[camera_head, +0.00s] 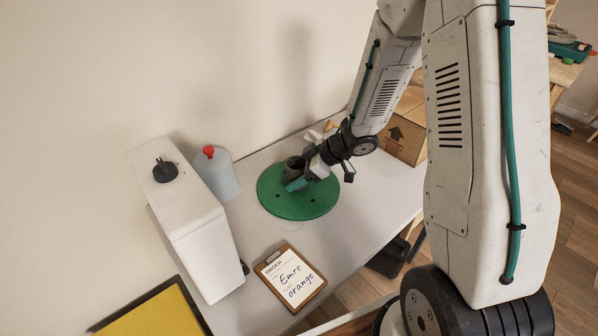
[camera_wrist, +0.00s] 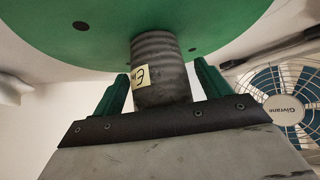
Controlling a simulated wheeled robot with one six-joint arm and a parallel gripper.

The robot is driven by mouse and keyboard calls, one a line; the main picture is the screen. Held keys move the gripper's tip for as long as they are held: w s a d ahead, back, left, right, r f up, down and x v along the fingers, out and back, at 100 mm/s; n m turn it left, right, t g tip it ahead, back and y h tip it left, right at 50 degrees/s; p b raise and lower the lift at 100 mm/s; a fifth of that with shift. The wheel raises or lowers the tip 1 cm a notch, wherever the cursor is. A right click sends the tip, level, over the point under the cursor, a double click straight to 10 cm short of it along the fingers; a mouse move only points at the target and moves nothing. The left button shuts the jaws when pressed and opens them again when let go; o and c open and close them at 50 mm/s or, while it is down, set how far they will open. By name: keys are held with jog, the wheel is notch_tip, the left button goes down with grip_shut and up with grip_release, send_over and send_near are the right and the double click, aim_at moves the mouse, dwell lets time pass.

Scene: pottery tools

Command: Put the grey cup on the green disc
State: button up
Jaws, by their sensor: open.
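The dark grey cup (camera_head: 294,164) is over the green disc (camera_head: 275,205) in the head view and appears to stand on it, though its foot is partly hidden by my gripper. In the wrist view the ribbed cup (camera_wrist: 160,75) bears a pale label with handwriting, and the green disc (camera_wrist: 110,30) fills the top. My gripper (camera_head: 298,180) is at the cup, low over the disc. In the wrist view my gripper (camera_wrist: 160,88) has its green fingers on either side of the cup, with a gap seen on the left side; the right side is close.
A white machine (camera_head: 190,230) and a bottle with a red top (camera_head: 217,175) stand left of the disc. A clipboard (camera_head: 290,278) reading "Emre orange" lies in front. A cardboard box (camera_head: 405,140) is at the right. A fan (camera_wrist: 285,95) shows in the wrist view.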

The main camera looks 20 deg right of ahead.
jog(key=shift+r, duration=0.15)
jog(key=v, duration=1.1)
jog(key=w+d+r+m+t+h, duration=0.35)
jog(key=d+r+t+h, duration=0.2)
jog(key=r, duration=0.45)
jog(key=s+d+r+m+g+h, duration=0.2)
jog(key=s+d+r+m+h, duration=0.1)
jog(key=s+r+m+h, duration=0.3)
jog(key=s+a+m+g+y, duration=0.1)
jog(key=s+a+g+y, duration=0.1)
jog(key=s+a, duration=0.4)
jog(key=s+a+r+m+g+y, duration=0.1)
jog(key=s+a+g, duration=0.4)
jog(key=s, duration=1.2)
jog(key=shift+s+a+r+y, duration=0.3)
jog(key=shift+a+y, duration=0.15)
jog(key=shift+a, duration=0.15)
